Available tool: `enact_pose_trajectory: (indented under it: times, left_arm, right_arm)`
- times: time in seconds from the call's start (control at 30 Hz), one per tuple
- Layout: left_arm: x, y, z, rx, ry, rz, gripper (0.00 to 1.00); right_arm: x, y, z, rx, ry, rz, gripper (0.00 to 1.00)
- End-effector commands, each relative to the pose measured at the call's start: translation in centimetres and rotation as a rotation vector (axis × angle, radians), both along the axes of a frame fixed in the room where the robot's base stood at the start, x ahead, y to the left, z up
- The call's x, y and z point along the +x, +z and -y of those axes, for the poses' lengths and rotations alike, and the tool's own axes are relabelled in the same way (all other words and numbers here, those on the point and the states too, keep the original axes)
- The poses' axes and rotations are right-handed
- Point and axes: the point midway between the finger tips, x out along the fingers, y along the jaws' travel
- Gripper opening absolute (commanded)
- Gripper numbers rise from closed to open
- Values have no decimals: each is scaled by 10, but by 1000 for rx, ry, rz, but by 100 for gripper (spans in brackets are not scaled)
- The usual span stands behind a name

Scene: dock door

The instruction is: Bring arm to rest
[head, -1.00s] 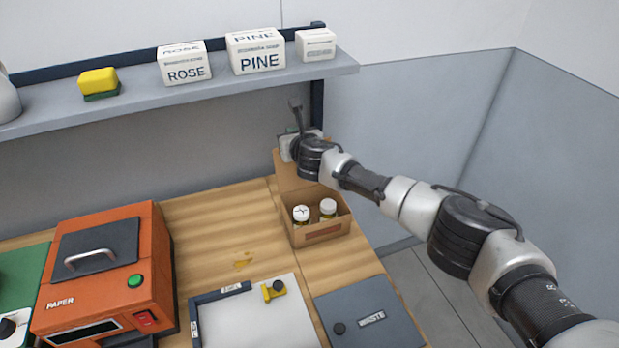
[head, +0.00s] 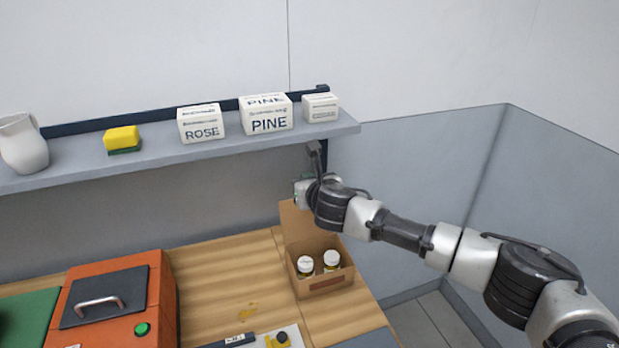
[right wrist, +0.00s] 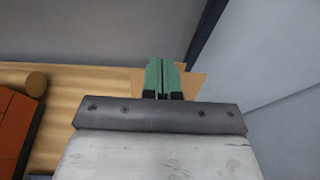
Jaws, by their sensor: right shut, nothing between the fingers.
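My right arm comes in from the right in the head view. Its gripper (head: 297,193) is above the back of the cardboard box (head: 326,284), just under the shelf's right end, partly hidden by the wrist. In the right wrist view its two green fingers (right wrist: 163,78) are pressed together with nothing between them. Brown cardboard shows behind the fingers there. My left arm and gripper are not in view.
A grey shelf (head: 80,174) holds a white jug (head: 22,146), a sponge (head: 122,138) and white boxes, ROSE (head: 201,124) and PINE (head: 266,114) among them. The open cardboard box holds two white-capped jars. An orange machine (head: 120,330) stands at left. The wooden bench between is mostly clear.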

Motion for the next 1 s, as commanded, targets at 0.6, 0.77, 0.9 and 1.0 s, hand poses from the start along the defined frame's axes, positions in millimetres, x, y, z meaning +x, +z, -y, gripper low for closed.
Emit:
enact_pose_trajectory:
  times: [0.6,0.77,0.9,1.0]
  left_arm:
    - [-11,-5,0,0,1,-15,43]
    - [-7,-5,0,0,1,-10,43]
    - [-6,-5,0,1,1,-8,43]
    - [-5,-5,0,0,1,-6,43]
  right_arm:
    - [-102,-57,-27,514,-139,-404,0]
    - [-152,-86,-21,847,-320,-647,0]
    - [-190,-109,-1,1126,-532,-831,0]
    - [-216,-124,21,1318,-710,-938,0]
